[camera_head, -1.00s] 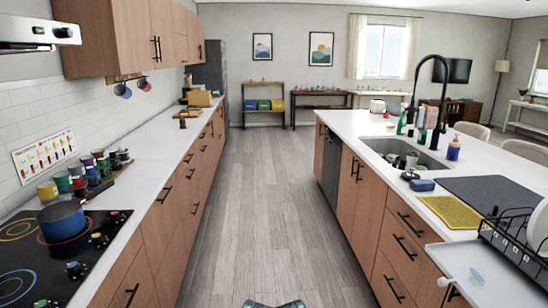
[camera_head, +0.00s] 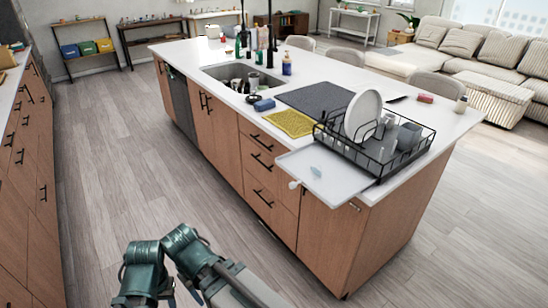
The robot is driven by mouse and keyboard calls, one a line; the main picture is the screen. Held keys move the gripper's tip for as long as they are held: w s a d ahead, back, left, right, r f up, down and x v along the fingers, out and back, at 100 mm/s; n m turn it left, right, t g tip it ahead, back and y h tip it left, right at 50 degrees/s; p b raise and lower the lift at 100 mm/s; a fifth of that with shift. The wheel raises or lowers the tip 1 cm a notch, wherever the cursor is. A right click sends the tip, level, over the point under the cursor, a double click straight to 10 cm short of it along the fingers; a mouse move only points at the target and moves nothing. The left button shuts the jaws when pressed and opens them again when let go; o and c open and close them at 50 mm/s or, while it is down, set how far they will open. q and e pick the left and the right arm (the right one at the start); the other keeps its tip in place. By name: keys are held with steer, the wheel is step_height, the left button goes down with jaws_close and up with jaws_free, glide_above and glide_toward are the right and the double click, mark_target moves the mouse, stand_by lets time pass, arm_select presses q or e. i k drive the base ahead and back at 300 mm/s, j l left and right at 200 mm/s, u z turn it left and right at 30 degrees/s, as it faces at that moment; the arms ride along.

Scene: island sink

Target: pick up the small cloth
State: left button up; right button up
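The small cloth (camera_head: 289,123) is yellow and textured. It lies flat on the white top of the kitchen island, near the front edge, in the middle of the head view. It lies just in front of a dark grey mat (camera_head: 318,97) and to the left of the dish rack. Nothing covers it. Teal and grey links of my own arm show at the bottom left of the view, over the floor and well apart from the cloth. Neither gripper's fingers can be seen.
A black wire dish rack (camera_head: 376,152) holds a white plate (camera_head: 363,116) and cups. A pale drainboard (camera_head: 328,178) juts past the island's front edge. The sink (camera_head: 238,76) and a blue sponge (camera_head: 264,105) are left of the mat. Open wooden floor (camera_head: 120,180) lies before the island.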

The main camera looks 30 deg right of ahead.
mark_target(268, 104)
steer(key=z, duration=1.25)
